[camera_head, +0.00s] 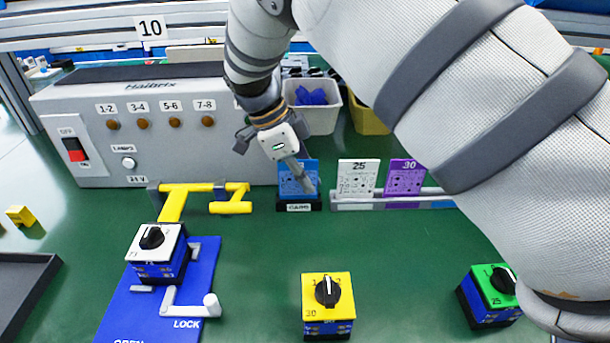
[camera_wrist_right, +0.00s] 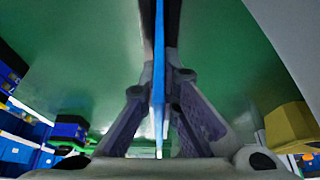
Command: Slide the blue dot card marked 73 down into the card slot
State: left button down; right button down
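The blue dot card (camera_head: 291,185) stands upright at the black card slot block (camera_head: 299,203) labelled CARDS, its lower edge at or in the slot. Its number is hidden behind my right gripper (camera_head: 305,187), which comes down onto it from above. In the right wrist view the blue card (camera_wrist_right: 159,70) shows edge-on as a thin strip between the two fingers (camera_wrist_right: 159,108) of my right gripper, which are closed against it. I cannot tell how deep the card sits in the slot. My left gripper is not in view.
A white card marked 25 (camera_head: 358,177) and a purple card (camera_head: 404,177) stand in a grey rack (camera_head: 440,199) right of the slot. A yellow handle (camera_head: 174,205) is left of it. Yellow (camera_head: 343,284), white (camera_head: 141,238) and green (camera_head: 480,278) switches stand in front. A grey control box (camera_head: 75,108) is behind left.

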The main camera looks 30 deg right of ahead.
jog(key=c, duration=1.7)
grip_release()
jog(key=shift+f, duration=0.1)
jog(key=v, duration=1.2)
jog(key=shift+s, duration=0.1)
notch_tip(320, 180, up, 9)
jog(key=shift+r, duration=0.1)
